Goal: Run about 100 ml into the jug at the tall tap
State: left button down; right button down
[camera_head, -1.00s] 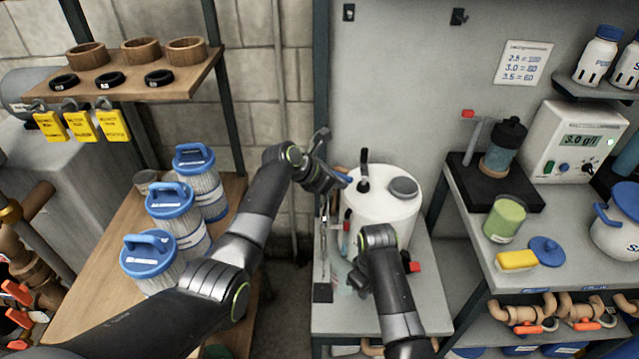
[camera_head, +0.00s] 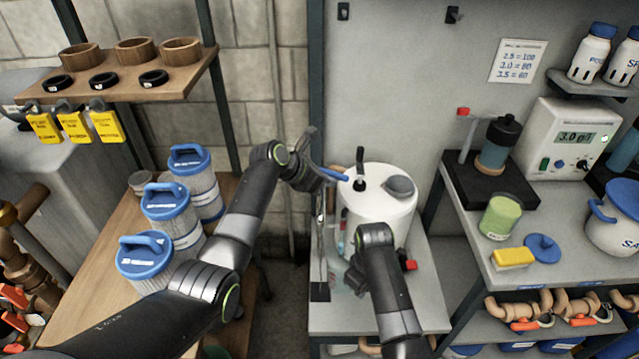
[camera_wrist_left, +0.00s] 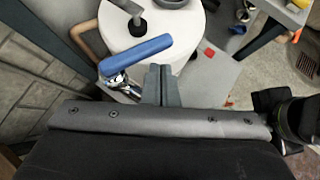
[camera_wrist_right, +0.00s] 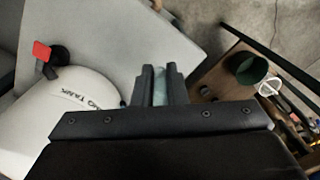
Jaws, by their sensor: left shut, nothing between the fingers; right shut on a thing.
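The tall tap (camera_head: 322,245) is a thin metal column left of the white tank. Its blue lever (camera_head: 334,174) is at the top; in the left wrist view the lever (camera_wrist_left: 135,54) lies slantwise above chrome fittings. My left gripper (camera_head: 321,180) is shut and empty right beside the lever; I cannot tell if they touch. Its fingers (camera_wrist_left: 162,82) show right of the lever. My right gripper (camera_wrist_right: 160,85) is shut on a pale translucent thing, apparently the jug (camera_wrist_right: 160,88), mostly hidden by the fingers. In the head view the jug (camera_head: 350,282) is mostly behind my right arm.
The white tank (camera_head: 382,220), with a grey cap, stands on the grey bench (camera_head: 425,300). Filter cartridges (camera_head: 172,205) stand on the wooden bench at left. A meter (camera_head: 570,140), a green cup (camera_head: 501,218) and a yellow sponge (camera_head: 513,258) are at right.

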pick_arm(q)
jog(key=shift+s+a, duration=0.25)
jog(key=shift+s, duration=0.35)
jog(key=shift+s+a+r, duration=0.1)
jog(key=shift+s+a, duration=0.2)
jog(key=shift+s, duration=0.35)
jog(key=shift+s+a+r, duration=0.1)
jog(key=shift+s+a, duration=0.2)
jog(key=shift+s, duration=0.3)
pick_arm(e)
jog(key=shift+w+a, duration=0.15)
jog(key=w+a, duration=0.5)
jog(key=shift+w+a, duration=0.1)
jog(key=shift+w, duration=0.15)
pick_arm(q)
jog(key=s+a+r, duration=0.3)
jog(key=s+r, duration=0.3)
jog(key=shift+r, duration=0.15)
jog(key=shift+s, duration=0.1)
dwell(0.4)
pick_arm(e)
jog(key=s+d, duration=0.5)
jog(key=s, duration=0.1)
jog(key=shift+d, duration=0.3)
jog(key=shift+w, duration=0.1)
